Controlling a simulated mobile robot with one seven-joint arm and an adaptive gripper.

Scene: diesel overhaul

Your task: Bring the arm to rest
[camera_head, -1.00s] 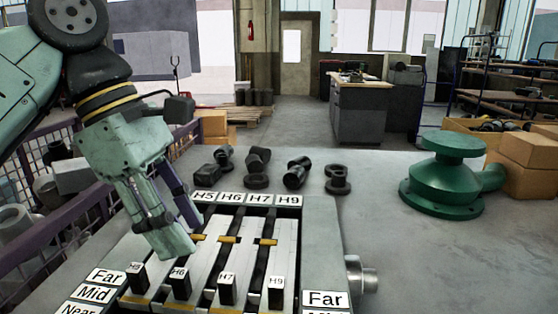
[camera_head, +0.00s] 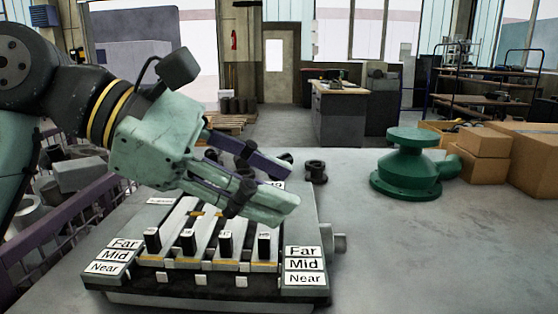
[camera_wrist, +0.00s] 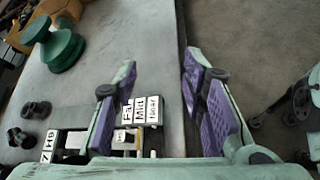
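My gripper (camera_head: 291,190) is in the air above the far right part of the lever panel (camera_head: 205,294) in the head view, its fingers pointing right. Its fingers are spread apart with nothing between them, as the wrist view also shows (camera_wrist: 160,62). The panel has several slots with black lever handles, among them the leftmost handle (camera_head: 152,240) and the rightmost handle (camera_head: 264,244). Far, Mid and Near labels stand at both sides. My arm hides most of the H labels along the panel's far edge.
A green pump-like casting (camera_head: 408,168) stands on the grey table (camera_head: 420,250), with cardboard boxes (camera_head: 482,155) at the right. Small black parts, including a spool-shaped one (camera_head: 316,172), stand behind the panel. The table's right front is clear. A purple rail (camera_head: 75,225) runs along the left.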

